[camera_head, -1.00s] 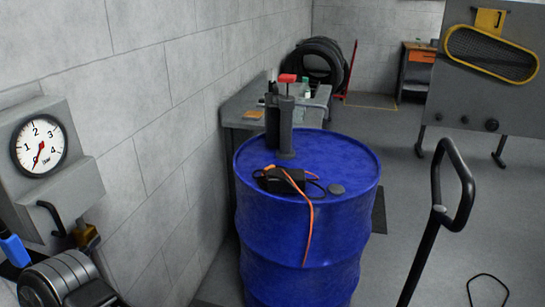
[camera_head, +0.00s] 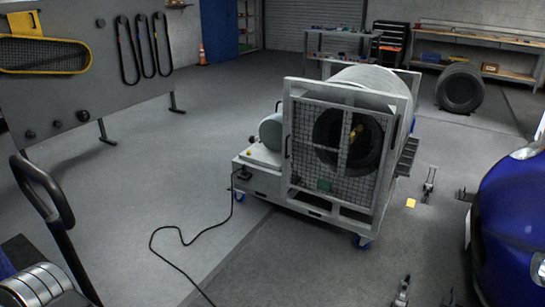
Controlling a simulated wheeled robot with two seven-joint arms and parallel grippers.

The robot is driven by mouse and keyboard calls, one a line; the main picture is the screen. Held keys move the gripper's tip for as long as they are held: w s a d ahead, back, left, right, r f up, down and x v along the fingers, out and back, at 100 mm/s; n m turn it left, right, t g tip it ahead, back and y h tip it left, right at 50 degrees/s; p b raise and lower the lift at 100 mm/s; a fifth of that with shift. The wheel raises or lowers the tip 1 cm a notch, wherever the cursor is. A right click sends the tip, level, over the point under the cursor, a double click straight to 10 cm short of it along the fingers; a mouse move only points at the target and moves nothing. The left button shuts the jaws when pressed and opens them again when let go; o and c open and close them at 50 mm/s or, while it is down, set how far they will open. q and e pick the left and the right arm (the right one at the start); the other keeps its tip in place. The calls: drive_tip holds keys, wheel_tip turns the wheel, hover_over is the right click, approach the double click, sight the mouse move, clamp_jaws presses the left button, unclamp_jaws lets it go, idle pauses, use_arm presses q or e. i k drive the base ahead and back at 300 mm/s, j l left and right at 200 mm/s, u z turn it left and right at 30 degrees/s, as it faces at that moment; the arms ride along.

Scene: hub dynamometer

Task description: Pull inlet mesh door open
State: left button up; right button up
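The inlet mesh door (camera_head: 304,128) is the wire-mesh panel on the front of the grey wheeled machine (camera_head: 262,184) in the middle of the head view. It appears shut, flush in its light frame. Through the mesh I see a dark round opening with a yellow part inside. Neither of my grippers is in view, so I cannot see whether they are open or shut.
A black cable (camera_head: 178,234) runs over the floor in front of the machine's left. A blue car (camera_head: 510,225) stands at right, with small metal floor stands (camera_head: 429,186) near it. A grey panel (camera_head: 85,75) stands at left. The floor between panel and machine is mostly clear.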

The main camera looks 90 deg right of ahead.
sight(291, 98)
drive_tip(key=z, duration=3.3)
drive_tip(key=i, duration=1.65)
drive_tip(key=i+u, duration=0.15)
drive_tip(key=i, duration=1.45)
